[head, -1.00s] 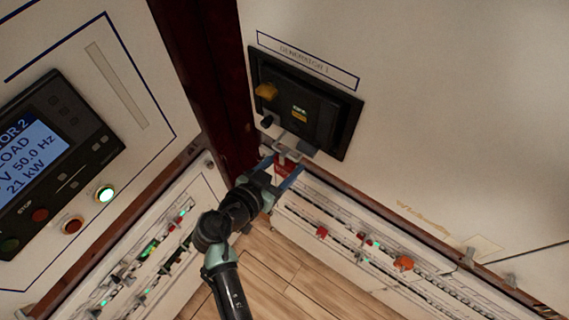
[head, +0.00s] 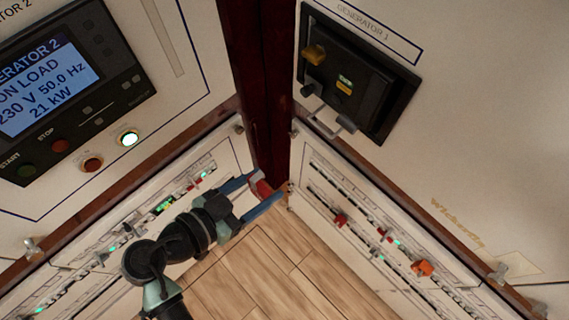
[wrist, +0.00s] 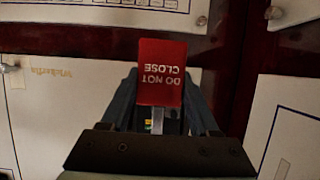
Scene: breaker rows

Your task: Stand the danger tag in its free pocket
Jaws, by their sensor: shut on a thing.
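The danger tag (wrist: 162,72) is a red plate with upside-down white lettering, "DO NOT CLOSE", in the wrist view. My gripper (wrist: 158,112) is shut on it, and the plate stands up between the fingers. In the head view my gripper (head: 258,197) holds the red tag (head: 263,187) in front of the corner between two cabinet faces, clear of both as far as I can tell. A metal loop bracket (head: 328,112) sticks out below the Generator 1 breaker (head: 352,80), with no tag on it. I cannot make out which pocket is free.
Generator 2's lit display (head: 45,85) is on the left cabinet. Breaker rows with red and orange parts (head: 340,220) run along the lower right panel, and another row (head: 165,207) runs lower left. A dark red post (head: 268,90) stands between the cabinets. Wood floor (head: 250,265) shows below.

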